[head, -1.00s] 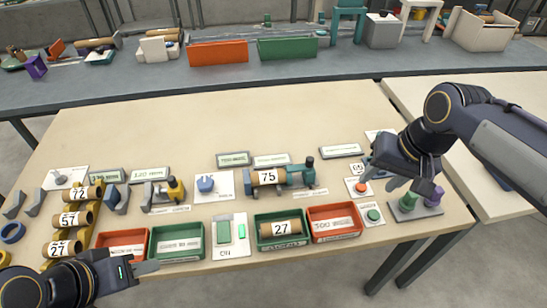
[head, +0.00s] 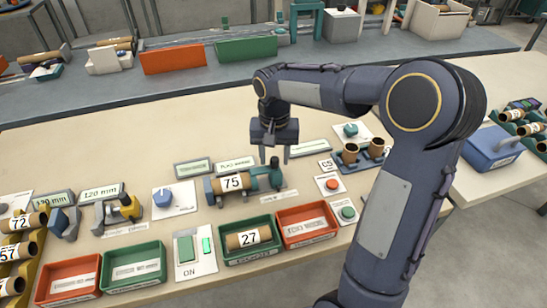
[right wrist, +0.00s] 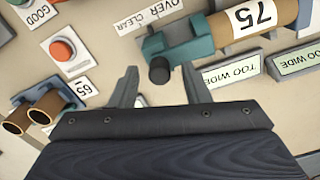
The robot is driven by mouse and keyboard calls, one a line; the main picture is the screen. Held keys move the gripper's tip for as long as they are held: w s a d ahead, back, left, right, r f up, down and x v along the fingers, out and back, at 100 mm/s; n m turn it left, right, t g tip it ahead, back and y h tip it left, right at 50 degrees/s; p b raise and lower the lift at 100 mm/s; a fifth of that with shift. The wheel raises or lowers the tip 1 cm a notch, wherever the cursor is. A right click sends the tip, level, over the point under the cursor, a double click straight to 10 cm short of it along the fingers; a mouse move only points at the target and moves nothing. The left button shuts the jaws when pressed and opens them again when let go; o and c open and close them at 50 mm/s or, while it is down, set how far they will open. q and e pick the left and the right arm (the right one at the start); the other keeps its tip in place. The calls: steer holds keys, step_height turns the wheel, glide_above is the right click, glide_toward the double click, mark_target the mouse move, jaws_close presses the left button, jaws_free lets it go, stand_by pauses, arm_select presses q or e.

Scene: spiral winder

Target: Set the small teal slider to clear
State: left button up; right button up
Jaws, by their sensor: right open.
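A teal block (head: 264,177) with a dark round knob stands at the right end of the tube marked 75 (head: 231,182), which lies in a small bench device. In the right wrist view the teal block (right wrist: 186,50) and knob (right wrist: 159,70) show close up, beside a label reading OVER CLEAR (right wrist: 150,16). My right gripper (head: 274,156) is open and empty, pointing down over the block. In the right wrist view the knob appears between its fingertips (right wrist: 159,74); contact cannot be told. My left gripper is out of view.
A red button (head: 331,184) and a green button (head: 348,212) sit to the right. A green tray (head: 249,256) with tube 27 and a red tray (head: 290,236) lie in front. Signs stand behind the device.

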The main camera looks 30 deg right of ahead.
steer(key=shift+f, duration=0.4)
jaws_close()
